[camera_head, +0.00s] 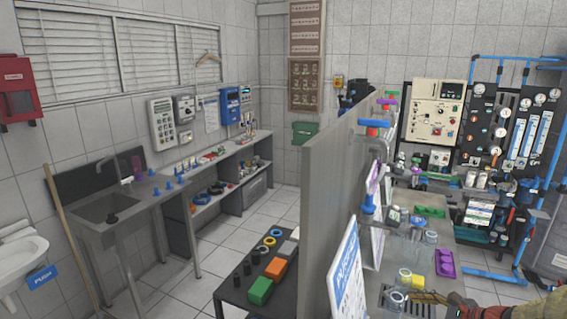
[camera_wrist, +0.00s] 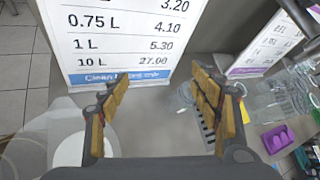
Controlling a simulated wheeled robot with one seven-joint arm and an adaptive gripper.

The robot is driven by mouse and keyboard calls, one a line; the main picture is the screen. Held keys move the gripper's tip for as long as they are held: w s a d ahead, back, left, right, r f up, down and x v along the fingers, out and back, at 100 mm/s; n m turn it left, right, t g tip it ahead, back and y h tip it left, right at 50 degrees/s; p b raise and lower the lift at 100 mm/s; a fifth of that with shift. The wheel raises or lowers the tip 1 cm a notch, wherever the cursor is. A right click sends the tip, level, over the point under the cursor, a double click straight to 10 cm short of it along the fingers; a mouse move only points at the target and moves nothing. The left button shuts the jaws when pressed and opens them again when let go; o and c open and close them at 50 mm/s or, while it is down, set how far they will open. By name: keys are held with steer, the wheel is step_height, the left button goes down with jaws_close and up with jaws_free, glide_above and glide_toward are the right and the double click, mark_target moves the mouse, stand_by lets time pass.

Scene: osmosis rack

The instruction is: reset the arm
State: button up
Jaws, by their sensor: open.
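My gripper (camera_wrist: 158,88) is open in the wrist view, with its two yellow-padded fingers wide apart and nothing between them. It hangs over a grey counter (camera_wrist: 150,130), close to a white price sign (camera_wrist: 125,35) with a blue strip at its foot. In the head view only part of my gripper (camera_head: 428,299) shows at the lower right edge, near the clear glasses on the counter. The rest of my arm is mostly out of view.
A tall grey partition (camera_head: 320,170) stands beside the counter. Clear glasses (camera_wrist: 268,103) and a purple tray (camera_wrist: 278,139) stand to the right of my gripper. A white board (camera_head: 345,275) leans near the partition. Open tiled floor (camera_head: 195,290) lies left.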

steer(key=s+a+r+n+g, duration=0.1)
steer(key=s+a+r+n, duration=0.25)
steer(key=a, duration=0.25)
steer(key=s+a+r+n+g+h, duration=0.1)
steer(key=s+a+r+n+g, duration=0.1)
steer(key=s+a+n, duration=0.25)
steer(key=s+a+r+n+g, duration=0.1)
steer(key=s+a+r+n, duration=0.25)
steer(key=a, duration=0.25)
steer(key=s+a+r+n+h, duration=0.1)
steer(key=s+n+h, duration=0.1)
steer(key=s+n, duration=0.4)
steer(key=s+a+r+n+h, duration=0.1)
steer(key=s+r+n+h, duration=0.1)
steer(key=s+n, duration=0.4)
steer(key=s+h, duration=0.1)
steer(key=s, duration=0.3)
steer(key=shift+r+t+h, duration=0.25)
steer(key=shift+t+h, duration=0.05)
